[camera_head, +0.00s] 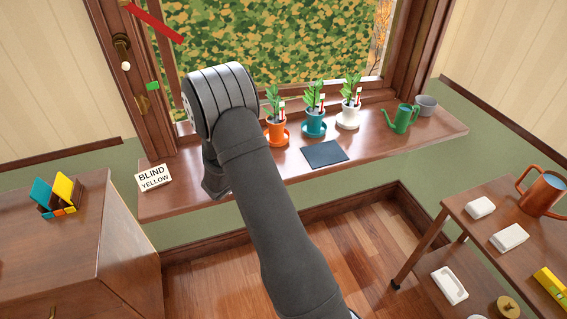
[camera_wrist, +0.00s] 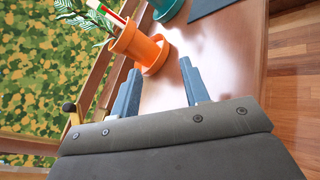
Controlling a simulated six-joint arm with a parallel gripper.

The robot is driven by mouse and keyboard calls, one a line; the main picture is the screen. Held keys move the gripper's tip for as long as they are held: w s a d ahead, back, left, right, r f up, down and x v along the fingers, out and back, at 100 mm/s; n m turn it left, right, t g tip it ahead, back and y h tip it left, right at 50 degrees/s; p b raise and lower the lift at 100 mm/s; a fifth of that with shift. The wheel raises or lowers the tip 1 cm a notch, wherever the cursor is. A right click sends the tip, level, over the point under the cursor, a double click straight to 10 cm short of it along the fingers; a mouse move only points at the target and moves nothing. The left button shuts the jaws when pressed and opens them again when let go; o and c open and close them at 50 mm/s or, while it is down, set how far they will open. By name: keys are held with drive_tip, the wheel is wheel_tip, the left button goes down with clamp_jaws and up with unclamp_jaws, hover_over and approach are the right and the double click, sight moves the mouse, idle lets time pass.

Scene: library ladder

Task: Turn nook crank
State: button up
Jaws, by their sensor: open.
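A dark round crank (camera_head: 122,46) with a pale knob (camera_head: 126,66) is on the left window post, up and left of my arm. A sign reading "BLIND YELLOW" (camera_head: 153,177) stands at the left end of the sill. My gripper (camera_wrist: 159,66) is open and empty in the wrist view, its two blue-grey fingers apart above the sill, pointing toward an orange pot (camera_wrist: 138,43). In the head view my arm hides the fingers. A dark ball on a yellowish stem (camera_wrist: 69,107) shows left of the gripper; I cannot tell if it belongs to the crank.
Potted plants on saucers, a dark mat (camera_head: 325,153), a green watering can (camera_head: 402,118) and a grey pot (camera_head: 427,105) occupy the sill (camera_head: 240,193).

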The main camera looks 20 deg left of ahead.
drive_tip(key=d+m+h, duration=0.1)
drive_tip(key=d, duration=0.1)
drive_tip(key=d+m+g+h, duration=0.1)
drive_tip(key=d, duration=0.2)
drive_tip(key=w+d+f+g+h, duration=0.1)
drive_tip(key=d, duration=0.1)
drive_tip(key=shift+d+m, duration=0.4)
drive_tip(key=shift+a, duration=0.1)
